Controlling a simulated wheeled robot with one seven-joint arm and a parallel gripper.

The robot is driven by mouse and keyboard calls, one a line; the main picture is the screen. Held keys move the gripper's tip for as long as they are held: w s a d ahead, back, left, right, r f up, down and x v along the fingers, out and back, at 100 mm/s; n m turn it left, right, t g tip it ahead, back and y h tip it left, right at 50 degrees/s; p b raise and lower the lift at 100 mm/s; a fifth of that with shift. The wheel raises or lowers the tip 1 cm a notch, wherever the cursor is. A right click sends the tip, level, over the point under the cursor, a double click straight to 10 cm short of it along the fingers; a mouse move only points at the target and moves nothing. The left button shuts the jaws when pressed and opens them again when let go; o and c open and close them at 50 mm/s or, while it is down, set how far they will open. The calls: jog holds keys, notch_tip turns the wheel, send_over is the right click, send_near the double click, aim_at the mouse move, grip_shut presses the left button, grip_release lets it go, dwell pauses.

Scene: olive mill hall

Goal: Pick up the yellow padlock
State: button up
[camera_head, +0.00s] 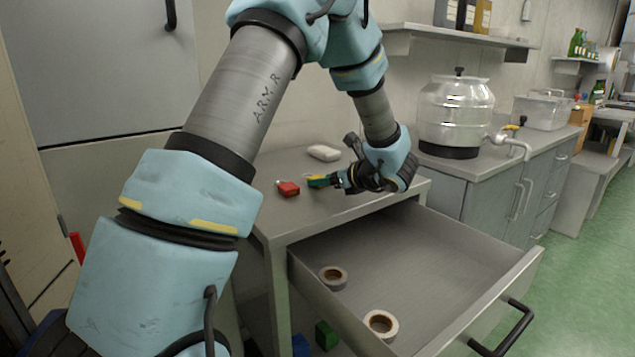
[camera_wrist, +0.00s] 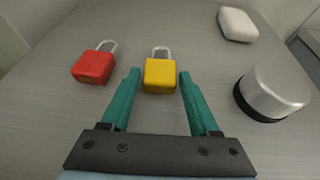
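The yellow padlock (camera_wrist: 160,76) lies on the grey cabinet top in the wrist view, its silver shackle pointing away from me. My gripper (camera_wrist: 158,80) is open, with one green finger on each side of the padlock's body. A gap shows between the padlock and each finger; I see no grip on it. In the head view my gripper (camera_head: 318,181) is low over the cabinet top, and a bit of yellow at its fingertips is too small to tell from the fingers.
A red padlock (camera_wrist: 94,64) lies left of the yellow one. A white soap-like block (camera_wrist: 238,24) lies at the back right, and a silver cylinder (camera_wrist: 275,90) stands close to the right finger. Below, an open drawer (camera_head: 440,250) holds two tape rolls (camera_head: 381,324).

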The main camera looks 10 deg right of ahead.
grip_shut()
jog(key=shift+r, duration=0.1)
dwell(0.3)
